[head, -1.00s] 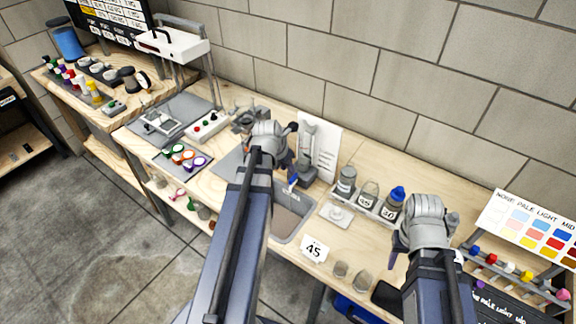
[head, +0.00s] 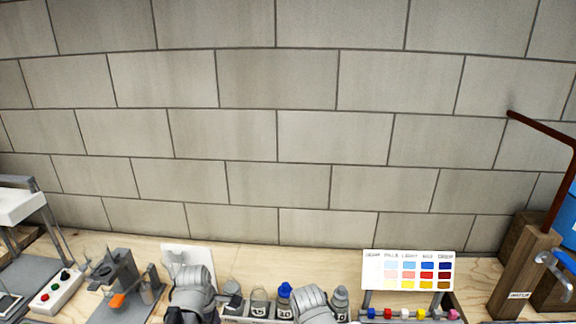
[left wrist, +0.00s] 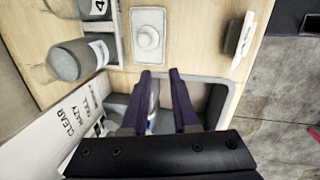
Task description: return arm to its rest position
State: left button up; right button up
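The task's own object is my arm. The wrist of my left arm (head: 190,288) is at the bottom of the head view, in front of a white card. In the left wrist view my left gripper (left wrist: 160,72) has its two dark fingers apart, over the grey-rimmed sink (left wrist: 228,82). A small blue and white thing shows partly between the fingers; I cannot tell how far below it is. The wrist of my right arm (head: 313,303) is at the bottom of the head view, among the bottles. Its fingers are out of sight.
Bottles stand close by (left wrist: 78,60), beside a white lidded dish (left wrist: 148,36) and the printed card (left wrist: 60,135). A colour chart (head: 408,270) stands to the right, near a wooden post (head: 522,275). A block wall (head: 280,130) rises behind the bench.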

pick_arm(q)
jog(key=s+d+m+g+y, duration=0.1)
jog(key=s+d+m, duration=0.4)
jog(key=m, duration=0.6)
jog(key=s+d+m+g, duration=0.1)
jog(key=s+d+m, duration=0.3)
jog(key=d+m, duration=0.5)
jog(key=shift+s+m+y, duration=0.35)
jog(key=shift+m+y, duration=0.05)
jog(key=shift+m, duration=0.7)
